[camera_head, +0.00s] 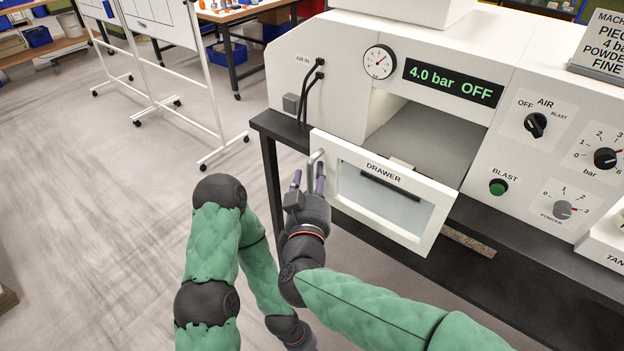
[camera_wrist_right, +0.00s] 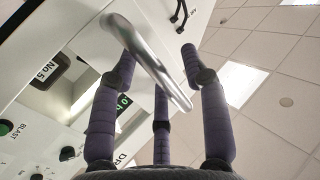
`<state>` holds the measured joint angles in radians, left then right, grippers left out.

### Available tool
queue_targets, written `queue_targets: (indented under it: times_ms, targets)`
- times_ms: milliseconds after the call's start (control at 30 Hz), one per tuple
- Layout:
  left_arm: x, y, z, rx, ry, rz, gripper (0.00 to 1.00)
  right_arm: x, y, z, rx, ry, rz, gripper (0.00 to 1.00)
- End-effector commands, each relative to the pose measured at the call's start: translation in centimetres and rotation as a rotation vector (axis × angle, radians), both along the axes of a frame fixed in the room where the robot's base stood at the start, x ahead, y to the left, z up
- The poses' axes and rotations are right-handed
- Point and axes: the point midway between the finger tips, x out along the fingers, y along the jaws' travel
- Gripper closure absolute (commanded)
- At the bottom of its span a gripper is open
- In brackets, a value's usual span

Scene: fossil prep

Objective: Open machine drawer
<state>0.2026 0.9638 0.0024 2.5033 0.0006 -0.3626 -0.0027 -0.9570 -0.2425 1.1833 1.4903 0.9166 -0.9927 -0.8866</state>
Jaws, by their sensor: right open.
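The white machine drawer (camera_head: 431,228) has a clear window and the label DRAWER. It stands out from the machine (camera_head: 430,38), and a dark opening shows behind its front. Its metal handle (camera_head: 316,160) is on the left side of the front. My right gripper (camera_head: 308,178) is at the handle with its fingers apart. In the right wrist view the handle bar (camera_wrist_right: 150,62) passes between the open purple fingers of the gripper (camera_wrist_right: 160,75); I cannot tell if they touch it. My left arm is bent at the left; its gripper is not in view.
The machine stands on a black table (camera_head: 520,262). Its display (camera_head: 453,83) reads 4.0 bar OFF. Knobs and a green BLAST button (camera_head: 498,187) are to the right of the opening. A wheeled whiteboard (camera_head: 160,20) stands behind at left.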

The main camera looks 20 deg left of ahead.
Motion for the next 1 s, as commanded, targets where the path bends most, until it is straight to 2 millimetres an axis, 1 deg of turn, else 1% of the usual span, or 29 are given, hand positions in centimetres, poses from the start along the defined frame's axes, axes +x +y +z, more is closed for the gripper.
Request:
queue_targets:
  times_ms: [167,267,600,733,867,1000]
  targets:
    - [0.0,0.0,0.0,0.000,0.000,0.000,1.00,-0.6,-0.1,0.0,0.000,0.000,0.001,0.54]
    - [0.0,0.0,0.0,0.000,0.000,0.000,1.00,-1.7,-0.3,0.1,0.000,-0.002,0.002,0.54]
    - [0.0,0.0,0.0,0.000,0.000,0.000,1.00,-8.2,-1.9,0.1,0.000,-0.002,0.004,0.54]
    - [0.0,0.0,0.0,0.000,0.000,0.000,1.00,-10.1,-2.3,0.0,0.000,-0.001,0.004,0.54]
    - [0.0,0.0,0.0,0.000,0.000,0.000,1.00,-11.2,-2.7,0.0,0.000,-0.001,0.002,0.54]
    - [0.0,0.0,0.0,0.000,0.000,0.000,1.00,-11.6,-2.9,0.0,0.001,-0.001,0.000,0.54]
